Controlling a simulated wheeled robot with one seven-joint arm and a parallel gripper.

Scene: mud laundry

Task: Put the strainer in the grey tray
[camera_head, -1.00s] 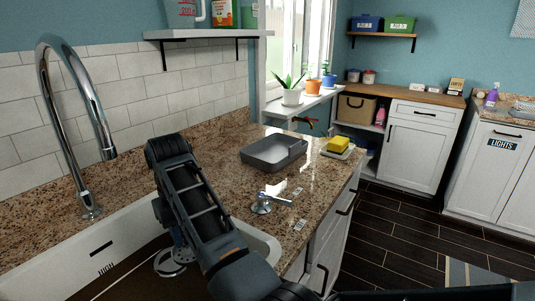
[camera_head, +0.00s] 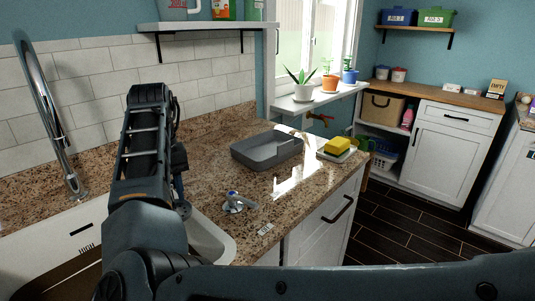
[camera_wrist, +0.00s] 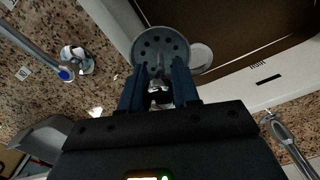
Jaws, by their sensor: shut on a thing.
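The strainer (camera_wrist: 160,45) is a round grey disc with holes. In the wrist view my gripper (camera_wrist: 158,78) is shut on its central stem, with the disc beyond the fingertips. In the head view my arm hides most of the gripper, and the strainer (camera_head: 183,209) shows only as a small grey edge over the sink's right end. The grey tray (camera_head: 267,151) is a shallow rectangular tray on the granite counter, beyond and right of my gripper. Part of it seems to show at the lower left of the wrist view (camera_wrist: 40,138).
A small blue-and-chrome fixture (camera_head: 236,203) stands on the counter between the sink and the tray. A yellow sponge (camera_head: 338,145) lies on a dish right of the tray. The tall chrome faucet (camera_head: 50,120) is at left. A shelf (camera_head: 205,27) hangs above the counter.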

